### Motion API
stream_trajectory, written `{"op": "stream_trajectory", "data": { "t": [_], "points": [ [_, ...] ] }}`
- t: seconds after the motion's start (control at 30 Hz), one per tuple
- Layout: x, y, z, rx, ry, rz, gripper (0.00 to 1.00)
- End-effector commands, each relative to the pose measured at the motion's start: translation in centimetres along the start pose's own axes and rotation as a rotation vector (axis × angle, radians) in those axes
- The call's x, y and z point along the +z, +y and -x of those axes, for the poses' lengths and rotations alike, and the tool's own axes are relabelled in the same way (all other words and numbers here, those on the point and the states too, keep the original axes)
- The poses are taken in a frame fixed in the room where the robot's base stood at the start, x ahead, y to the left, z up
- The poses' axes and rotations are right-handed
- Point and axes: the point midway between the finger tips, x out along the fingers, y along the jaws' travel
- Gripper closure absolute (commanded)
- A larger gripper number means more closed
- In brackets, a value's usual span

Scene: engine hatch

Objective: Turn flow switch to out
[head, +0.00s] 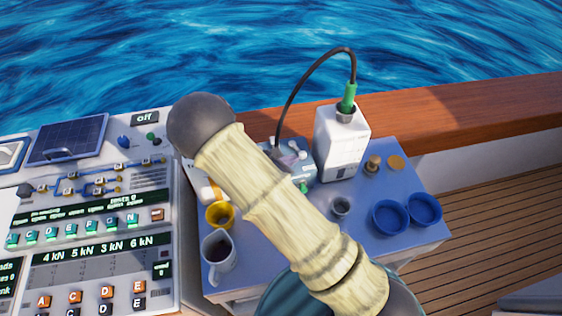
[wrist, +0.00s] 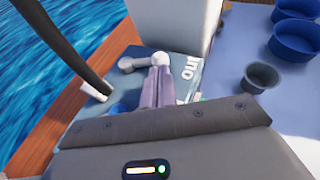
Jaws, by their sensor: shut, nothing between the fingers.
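A teal box (wrist: 190,72) with partly hidden white lettering lies ahead of my gripper in the wrist view; it also shows in the head view (head: 304,172). A white lever with rounded ends (wrist: 134,64) sits on it, and may be the flow switch. No readable "out" mark shows. My gripper (wrist: 158,72) is shut and empty, its grey-purple fingertips right at the lever's right end. I cannot tell whether they touch it. In the head view my gripper (head: 288,160) shows partly behind my arm, over the teal box.
A tall white box (head: 340,150) with a green plug (head: 348,97) and black hose (head: 305,72) stands close behind. Blue bowls (head: 391,217), a small grey cup (head: 341,206), a yellow cup (head: 219,215) and a mug (head: 218,255) share the blue table (head: 420,247). A control panel (head: 90,215) stands left.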

Motion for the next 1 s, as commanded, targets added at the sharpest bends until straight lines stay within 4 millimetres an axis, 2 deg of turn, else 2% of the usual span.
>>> {"op": "stream_trajectory", "data": {
  "t": [0.13, 0.5, 0.87, 1.0],
  "points": [
    [0.0, 0.0, -1.1, 0.0, 0.001, 0.001, 1.0],
    [-0.1, -0.1, -1.3, 0.0, 0.0, 0.0, 1.0],
    [0.7, -1.6, -3.5, -0.001, 0.0, -0.001, 1.0],
    [1.0, -1.8, -3.6, -0.001, 0.001, -0.001, 1.0]
  ]
}}
